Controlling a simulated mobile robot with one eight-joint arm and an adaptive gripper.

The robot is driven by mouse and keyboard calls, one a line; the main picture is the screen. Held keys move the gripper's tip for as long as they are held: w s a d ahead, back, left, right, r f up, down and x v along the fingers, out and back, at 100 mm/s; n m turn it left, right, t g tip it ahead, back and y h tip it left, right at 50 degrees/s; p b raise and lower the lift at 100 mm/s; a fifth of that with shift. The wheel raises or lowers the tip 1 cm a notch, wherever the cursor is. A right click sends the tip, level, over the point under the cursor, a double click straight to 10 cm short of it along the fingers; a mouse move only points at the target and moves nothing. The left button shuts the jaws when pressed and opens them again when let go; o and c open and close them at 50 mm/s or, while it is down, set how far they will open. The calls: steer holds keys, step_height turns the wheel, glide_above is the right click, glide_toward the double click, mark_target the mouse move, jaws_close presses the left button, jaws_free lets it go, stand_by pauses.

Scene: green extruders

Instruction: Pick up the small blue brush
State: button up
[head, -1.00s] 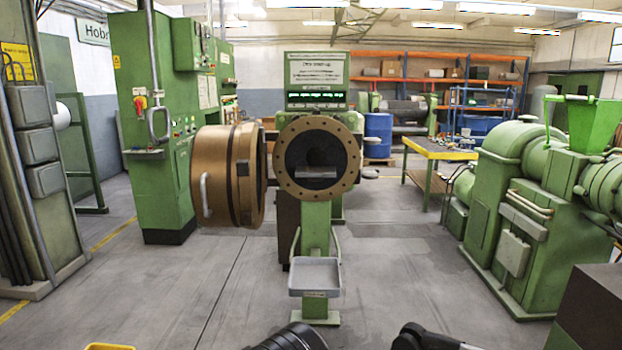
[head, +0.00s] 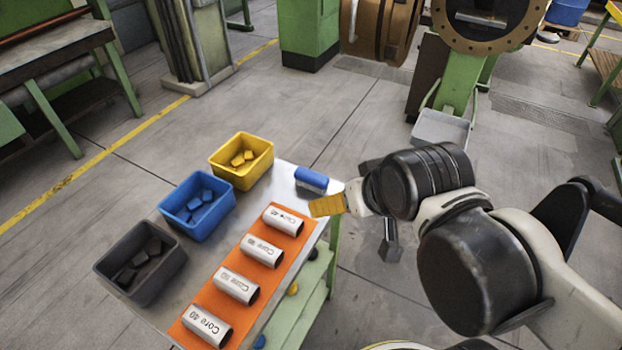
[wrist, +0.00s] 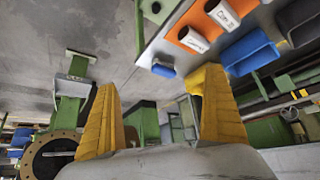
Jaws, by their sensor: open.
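The small blue brush (head: 311,179) lies at the far right corner of the metal table (head: 290,190), with a blue top and a greyish lower part. It also shows in the wrist view (wrist: 163,70), near the table edge. My gripper (head: 327,206) has yellow fingers and is just to the right of and nearer than the brush in the head view, apart from it. In the wrist view my gripper (wrist: 155,100) has its two yellow fingers spread wide with nothing between them.
An orange mat (head: 254,284) holds several white labelled tubes. Yellow (head: 262,170), blue (head: 222,219) and black (head: 155,289) bins with small pieces stand along the table's left side. A green machine with a grey tray (head: 440,130) stands beyond. Floor between is open.

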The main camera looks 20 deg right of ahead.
steer(key=shift+w+r, duration=0.15)
steer(key=shift+r, duration=0.05)
steer(key=c, duration=0.9)
steer(key=shift+o, duration=0.2)
steer(key=m+g+p, duration=0.2)
steer(key=m+g, duration=0.5)
steer(key=m, duration=2)
glide_above(312, 174)
steer(key=f, duration=1)
steer(key=shift+s+f, duration=0.1)
steer(key=shift+s, duration=0.1)
steer(key=f+b, duration=0.4)
steer(key=f, duration=0.6)
steer(key=shift+w, duration=0.2)
